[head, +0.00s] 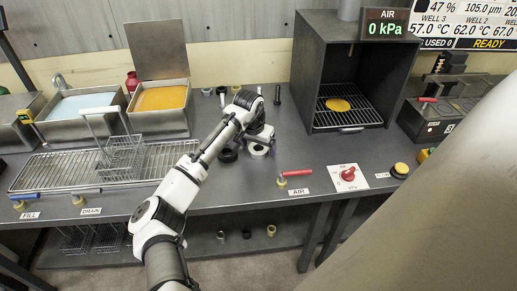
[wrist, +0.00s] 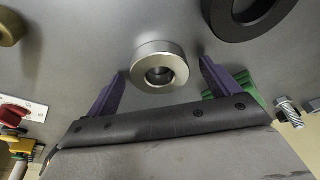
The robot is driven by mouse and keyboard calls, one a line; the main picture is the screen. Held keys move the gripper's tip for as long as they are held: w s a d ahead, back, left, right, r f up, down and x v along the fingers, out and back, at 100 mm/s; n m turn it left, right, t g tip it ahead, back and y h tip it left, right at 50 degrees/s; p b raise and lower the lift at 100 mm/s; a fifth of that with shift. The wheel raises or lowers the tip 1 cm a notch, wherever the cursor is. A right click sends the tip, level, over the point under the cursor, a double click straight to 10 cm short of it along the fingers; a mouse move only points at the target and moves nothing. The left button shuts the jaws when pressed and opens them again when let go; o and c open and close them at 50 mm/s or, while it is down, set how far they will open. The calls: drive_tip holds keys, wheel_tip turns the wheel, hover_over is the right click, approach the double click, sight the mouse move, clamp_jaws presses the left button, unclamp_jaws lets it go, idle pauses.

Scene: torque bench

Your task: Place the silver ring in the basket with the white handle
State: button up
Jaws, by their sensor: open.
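The silver ring (wrist: 177,70) lies on the grey bench in the wrist view, with a dark centre hole. It also shows in the head view (head: 258,151), just under my gripper. In the head view my gripper (head: 262,137) hangs low over the middle of the bench. The wire basket (head: 124,155) stands on the draining rack at the left, its pale handle (head: 99,111) rising up and left. The basket looks empty.
A black ring (head: 228,155) lies beside the silver one. The draining rack (head: 40,172) and two baths, one blue (head: 80,105) and one orange (head: 160,98), are at the left. A dark hood (head: 312,85) stands at the right. A red-handled valve (head: 295,173) is near the front edge.

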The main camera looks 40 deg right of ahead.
sight(258, 148)
drive_tip(key=shift+r, duration=0.1)
drive_tip(key=c, duration=1.6)
drive_tip(key=shift+a+r+b, duration=0.1)
drive_tip(key=shift+r+b, duration=1.1)
drive_tip(key=shift+r, duration=8.75)
